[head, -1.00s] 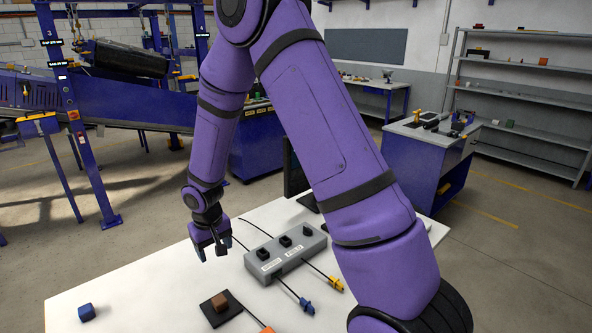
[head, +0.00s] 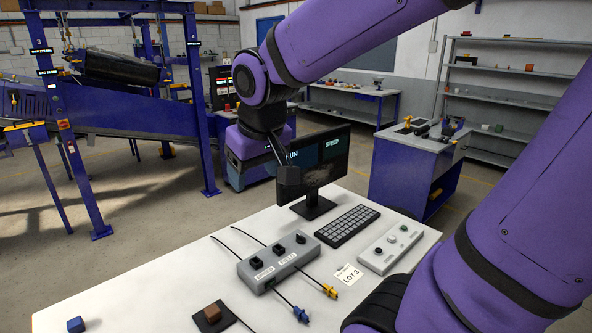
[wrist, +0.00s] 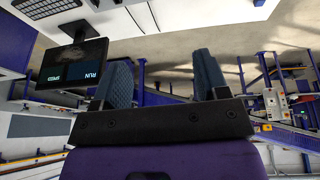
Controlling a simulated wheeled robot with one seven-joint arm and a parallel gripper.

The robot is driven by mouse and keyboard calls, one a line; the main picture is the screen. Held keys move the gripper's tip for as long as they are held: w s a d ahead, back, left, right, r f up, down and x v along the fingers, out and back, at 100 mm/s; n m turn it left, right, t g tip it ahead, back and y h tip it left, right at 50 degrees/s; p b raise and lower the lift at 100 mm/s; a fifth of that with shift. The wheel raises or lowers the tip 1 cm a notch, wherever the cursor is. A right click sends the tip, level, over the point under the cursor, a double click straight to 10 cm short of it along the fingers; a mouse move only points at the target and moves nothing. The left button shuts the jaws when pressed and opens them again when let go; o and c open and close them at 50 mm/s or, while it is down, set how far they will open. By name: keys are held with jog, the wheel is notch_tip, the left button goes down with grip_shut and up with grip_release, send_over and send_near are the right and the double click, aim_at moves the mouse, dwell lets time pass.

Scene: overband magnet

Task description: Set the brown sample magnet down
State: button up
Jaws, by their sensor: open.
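The brown sample magnet (head: 212,311) is a small brown cube. It rests on a black square pad (head: 202,323) at the front of the white table, near the bottom edge of the head view. My gripper (head: 288,178) is raised well above the table, in front of the monitor and far from the magnet. In the wrist view my gripper (wrist: 164,80) shows two separated fingers with nothing between them. The magnet is not seen in the wrist view.
A grey switch box (head: 278,260) with cables, a keyboard (head: 347,226), a control panel (head: 391,247) and a monitor (head: 318,164) stand on the table (head: 150,283). A blue cube (head: 75,325) lies at front left. The table's left part is mostly clear.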

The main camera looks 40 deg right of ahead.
jog(key=s+r+t, duration=0.1)
jog(key=s+r, duration=0.2)
jog(key=s, duration=0.7)
jog(key=shift+s+r+y, duration=0.2)
jog(key=shift+s+y, duration=0.05)
jog(key=shift+y, duration=0.15)
